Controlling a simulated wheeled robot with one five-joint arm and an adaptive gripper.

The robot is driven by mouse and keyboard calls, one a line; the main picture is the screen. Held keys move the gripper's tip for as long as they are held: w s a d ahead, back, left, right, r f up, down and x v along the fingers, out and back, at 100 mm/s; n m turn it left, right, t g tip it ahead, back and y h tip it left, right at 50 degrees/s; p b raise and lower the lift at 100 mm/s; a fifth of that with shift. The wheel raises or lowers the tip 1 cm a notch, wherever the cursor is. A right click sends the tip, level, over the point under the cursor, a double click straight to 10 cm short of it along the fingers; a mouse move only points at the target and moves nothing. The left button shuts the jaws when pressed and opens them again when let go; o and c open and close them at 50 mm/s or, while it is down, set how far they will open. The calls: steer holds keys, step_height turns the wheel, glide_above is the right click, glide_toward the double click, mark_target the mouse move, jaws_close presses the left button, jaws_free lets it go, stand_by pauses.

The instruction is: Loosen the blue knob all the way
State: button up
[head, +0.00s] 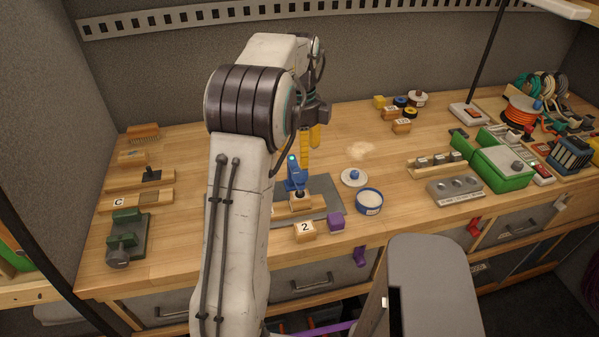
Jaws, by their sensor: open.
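A small blue knob (355,174) sits on a round white disc on the bench, right of centre. Another small blue knob-like cap (537,105) shows on top of the orange cord reel at the far right. I cannot tell which one the task means. My gripper (310,153) has yellow fingers and points down above the grey mat, left of the white disc. It is open and looks empty. Its fingers are beside or behind the top of an upright blue device (295,174); I cannot tell whether they touch it. My arm hides part of the mat.
The blue device stands by a wooden block on the grey mat (325,207). A blue-rimmed bowl (369,201), purple block (336,222) and block marked 2 (305,231) stand close by. A green vise (128,237) is left; a green machine (501,168) is right.

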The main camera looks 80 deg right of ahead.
mark_target(300, 173)
steer(key=shift+m, duration=0.7)
steer(key=shift+f, duration=0.25)
steer(key=shift+f+p, duration=0.3)
steer(key=shift+f, duration=3.15)
steer(key=c, duration=1.2)
